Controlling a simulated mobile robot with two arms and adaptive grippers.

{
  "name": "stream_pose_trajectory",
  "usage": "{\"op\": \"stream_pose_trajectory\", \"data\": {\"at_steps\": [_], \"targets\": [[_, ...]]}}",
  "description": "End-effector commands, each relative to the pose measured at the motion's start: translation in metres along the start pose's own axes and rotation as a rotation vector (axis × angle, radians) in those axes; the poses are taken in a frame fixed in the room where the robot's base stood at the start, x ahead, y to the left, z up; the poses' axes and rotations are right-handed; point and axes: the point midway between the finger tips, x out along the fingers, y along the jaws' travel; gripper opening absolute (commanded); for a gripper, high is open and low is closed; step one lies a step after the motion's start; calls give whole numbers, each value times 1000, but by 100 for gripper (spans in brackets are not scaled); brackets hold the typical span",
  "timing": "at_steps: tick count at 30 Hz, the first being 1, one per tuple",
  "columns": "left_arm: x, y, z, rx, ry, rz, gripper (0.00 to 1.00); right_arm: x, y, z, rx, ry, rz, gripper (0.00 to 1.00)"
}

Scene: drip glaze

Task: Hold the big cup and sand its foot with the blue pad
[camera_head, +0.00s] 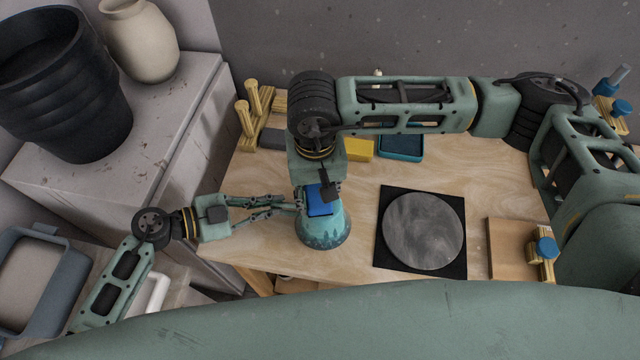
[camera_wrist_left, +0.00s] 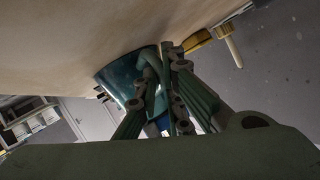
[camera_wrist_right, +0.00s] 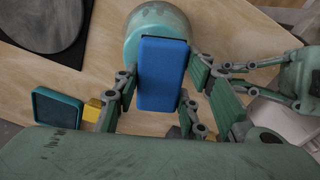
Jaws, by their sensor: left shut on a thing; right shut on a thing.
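The big cup (camera_head: 325,235) is teal with a darker dripped glaze at its wide lower end, and it stands mouth down on the wooden table's near edge. In the right wrist view its pale speckled part (camera_wrist_right: 157,17) shows behind the pad. My left gripper (camera_head: 297,207) is shut on the cup's side from the left; the cup also shows in the left wrist view (camera_wrist_left: 122,79). My right gripper (camera_wrist_right: 160,88) is shut on the blue pad (camera_wrist_right: 162,72) and points down over the cup. The pad (camera_head: 321,201) covers part of the cup's upper end; I cannot tell whether they touch.
A grey disc (camera_head: 423,231) on a black square lies right of the cup, with a wooden board (camera_head: 506,250) beyond it. A yellow block (camera_head: 359,149), a blue tray (camera_head: 402,147) and a wooden rack (camera_head: 246,121) stand behind. Bare table lies between cup and disc.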

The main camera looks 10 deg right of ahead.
Motion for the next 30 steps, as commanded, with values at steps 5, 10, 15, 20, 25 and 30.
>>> {"op": "stream_pose_trajectory", "data": {"at_steps": [5, 10, 15, 20, 25, 30], "targets": [[0, 4, 5, 2, -10, 8, 0, 0, -9, 13, -4, 0, 0, 18], [0, 4, 5, 2, -10, 8, 0, -1, -12, 18, -1, 1, 0, 18], [0, 4, 5, 2, -10, 8, 0, 1, -12, 17, 0, 1, 0, 18], [0, 4, 5, 2, -10, 9, 0, 1, -9, 14, 1, 1, 0, 18], [0, 4, 5, 2, -10, 9, 0, 0, -2, 3, 1, 1, 0, 18], [0, 4, 5, 2, -10, 9, 0, -1, 3, -3, 0, 1, -1, 18]]}}
